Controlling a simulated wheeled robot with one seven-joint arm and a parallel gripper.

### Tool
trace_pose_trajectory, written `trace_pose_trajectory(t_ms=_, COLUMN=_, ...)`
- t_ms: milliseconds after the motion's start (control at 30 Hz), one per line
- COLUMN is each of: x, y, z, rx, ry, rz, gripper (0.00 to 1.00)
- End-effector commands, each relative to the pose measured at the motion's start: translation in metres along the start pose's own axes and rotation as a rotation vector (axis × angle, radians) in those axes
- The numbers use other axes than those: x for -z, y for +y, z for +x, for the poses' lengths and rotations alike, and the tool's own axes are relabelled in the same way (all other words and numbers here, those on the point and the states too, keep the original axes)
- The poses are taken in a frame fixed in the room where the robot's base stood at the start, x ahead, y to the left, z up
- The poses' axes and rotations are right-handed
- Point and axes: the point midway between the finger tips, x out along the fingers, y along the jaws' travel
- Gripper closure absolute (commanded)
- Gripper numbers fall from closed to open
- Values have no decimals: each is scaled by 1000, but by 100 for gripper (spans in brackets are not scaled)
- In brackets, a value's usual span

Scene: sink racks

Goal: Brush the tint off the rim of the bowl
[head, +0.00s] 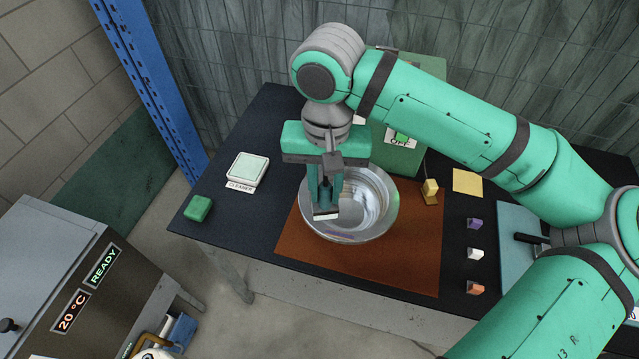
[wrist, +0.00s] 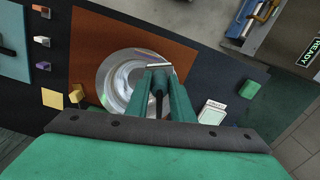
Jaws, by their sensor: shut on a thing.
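A shiny metal bowl (head: 378,222) stands on a brown mat (head: 416,262); it also shows in the wrist view (wrist: 112,88). A faint purplish tint shows along its near rim in the head view. My gripper (head: 325,200) points down over the left part of the bowl. It is shut on a brush with a dark handle (wrist: 158,84) and a pale flat end (head: 326,214). The pale end (wrist: 159,65) is close to the bowl's left rim; I cannot tell whether it touches. My gripper and arm hide part of the bowl.
A pale pad in a white tray labelled CLEANER (head: 248,168) and a green block (head: 198,208) lie left. A yellow block (head: 430,191) and purple (head: 474,223), white (head: 475,253) and orange (head: 475,287) blocks stand right. A green box reading OFF (head: 400,160) stands behind.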

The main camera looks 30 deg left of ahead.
Motion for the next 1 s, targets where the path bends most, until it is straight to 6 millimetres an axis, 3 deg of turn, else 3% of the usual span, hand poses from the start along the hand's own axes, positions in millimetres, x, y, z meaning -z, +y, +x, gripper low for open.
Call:
trace_pose_trajectory(t_ms=767, x=-1, y=4, z=73, rx=1, ry=-2, rz=7, gripper=100)
trace_pose_trajectory(t_ms=1000, x=-8, y=21, z=72, rx=0, ry=0, rz=-1, gripper=100)
